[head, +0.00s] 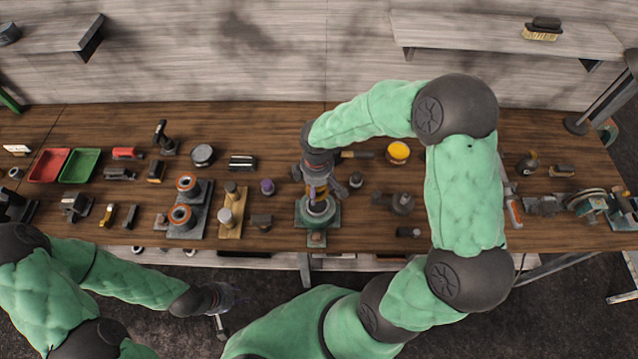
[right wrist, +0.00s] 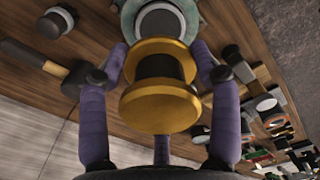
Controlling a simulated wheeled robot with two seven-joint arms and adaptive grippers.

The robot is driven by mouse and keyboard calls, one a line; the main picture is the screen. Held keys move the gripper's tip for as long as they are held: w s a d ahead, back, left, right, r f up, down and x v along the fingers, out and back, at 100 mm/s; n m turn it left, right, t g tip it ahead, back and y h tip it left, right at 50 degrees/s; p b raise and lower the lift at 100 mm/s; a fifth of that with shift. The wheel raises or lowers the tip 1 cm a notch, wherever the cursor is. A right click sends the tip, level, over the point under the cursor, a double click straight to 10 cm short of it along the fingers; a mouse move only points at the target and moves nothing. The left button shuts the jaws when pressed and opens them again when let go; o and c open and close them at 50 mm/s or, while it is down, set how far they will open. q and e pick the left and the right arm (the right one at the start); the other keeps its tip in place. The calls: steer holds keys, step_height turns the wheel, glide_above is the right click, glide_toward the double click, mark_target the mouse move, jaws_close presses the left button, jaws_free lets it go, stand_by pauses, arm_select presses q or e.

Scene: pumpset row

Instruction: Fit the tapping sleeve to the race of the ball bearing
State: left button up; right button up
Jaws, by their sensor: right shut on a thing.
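My right gripper (head: 318,190) is over the table's middle. In the right wrist view, its purple fingers (right wrist: 158,52) are shut on the tapping sleeve, a brass spool-like piece (right wrist: 160,108) with a dark waist. Beyond the sleeve is a pale grey ring, seemingly the ball bearing (right wrist: 160,20), on a grey-green fixture. In the head view the bearing (head: 318,208) sits on this fixture (head: 303,217) just below the gripper. The sleeve overlaps the bearing in view; I cannot tell whether they touch. My left gripper (head: 222,302) hangs in front of the table; its fingers are unclear.
Left of the fixture stand a wooden block (head: 232,222) with dark pieces and a grey plate (head: 196,218) with two copper-topped rings. A yellow-topped tin (head: 398,152) is behind right. A red tray (head: 48,165) and green tray (head: 80,166) lie far left.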

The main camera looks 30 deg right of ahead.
stand_by(0.3)
steer(key=shift+w+f+b, duration=0.1)
steer(key=shift+f+b, duration=2.25)
steer(key=shift+f, duration=0.45)
steer(key=shift+f, duration=0.2)
steer(key=shift+f+b, duration=0.85)
steer(key=shift+r, duration=0.1)
steer(key=shift+r+p, duration=0.45)
steer(key=shift+r, duration=0.05)
steer(key=shift+f, duration=0.2)
steer(key=shift+f+b, duration=0.35)
steer(key=shift+b, duration=0.1)
